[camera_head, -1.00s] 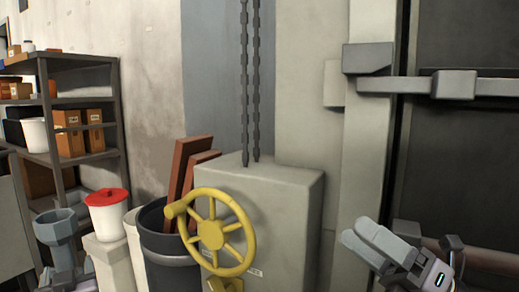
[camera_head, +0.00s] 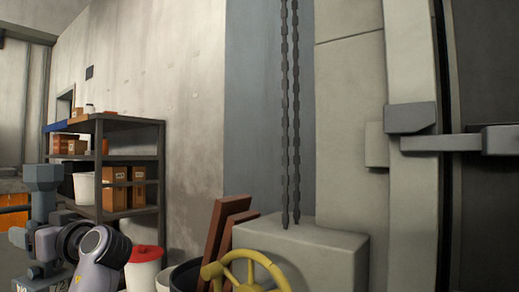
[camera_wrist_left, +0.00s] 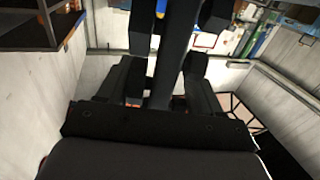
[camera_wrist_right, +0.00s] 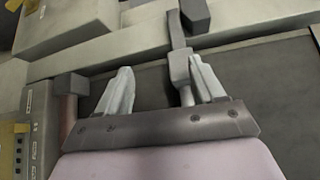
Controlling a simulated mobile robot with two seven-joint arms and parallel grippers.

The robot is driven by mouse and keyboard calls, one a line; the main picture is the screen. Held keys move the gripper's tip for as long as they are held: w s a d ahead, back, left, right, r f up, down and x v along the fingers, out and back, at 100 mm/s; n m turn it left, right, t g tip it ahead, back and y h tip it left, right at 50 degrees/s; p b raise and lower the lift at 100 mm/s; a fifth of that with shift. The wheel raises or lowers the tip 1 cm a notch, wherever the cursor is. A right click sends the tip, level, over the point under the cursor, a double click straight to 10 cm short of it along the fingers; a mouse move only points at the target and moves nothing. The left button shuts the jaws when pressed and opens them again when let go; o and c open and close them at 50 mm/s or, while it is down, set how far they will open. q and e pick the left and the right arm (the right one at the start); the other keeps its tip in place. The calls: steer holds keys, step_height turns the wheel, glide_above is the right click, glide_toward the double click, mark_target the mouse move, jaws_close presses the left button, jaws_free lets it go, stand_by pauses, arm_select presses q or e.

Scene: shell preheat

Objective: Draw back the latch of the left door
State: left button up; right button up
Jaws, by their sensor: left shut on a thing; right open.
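The left door's latch is a grey bar (camera_head: 440,143) with a thick block (camera_head: 503,139), running out from a bracket (camera_head: 410,117) on the frame across the dark door (camera_head: 485,70). In the right wrist view the bar's block (camera_wrist_right: 180,68) shows close to one finger. My right gripper (camera_wrist_right: 162,82) is open with the bar between its fingers in the picture; I cannot tell whether it touches. It is outside the head view. My left gripper (camera_wrist_left: 177,20) is shut on a long dark tool (camera_wrist_left: 170,60); a grey blocky-headed piece (camera_head: 42,178) stands by my left arm in the head view.
A grey block housing (camera_head: 310,245) with a yellow handwheel (camera_head: 245,272) stands left of the door frame. Chains (camera_head: 291,110) hang above it. A shelf (camera_head: 130,125) with boxes and a red-lidded bucket (camera_head: 145,254) are at left.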

mark_target(493, 142)
arm_select(q)
steer(key=shift+s+a+r+n+g, duration=0.2)
steer(key=shift+s+r+n+g, duration=0.15)
steer(key=shift+r, duration=0.5)
step_height(493, 142, up, 2)
steer(key=shift+r+p, duration=0.25)
steer(key=shift+p, duration=1)
arm_select(e)
steer(key=w, duration=0.3)
steer(key=w+r+t+h, duration=0.1)
steer(key=w, duration=0.2)
steer(key=w+r+h, duration=0.1)
steer(key=w, duration=0.3)
steer(key=shift+w+r, duration=0.1)
steer(key=shift+m, duration=0.3)
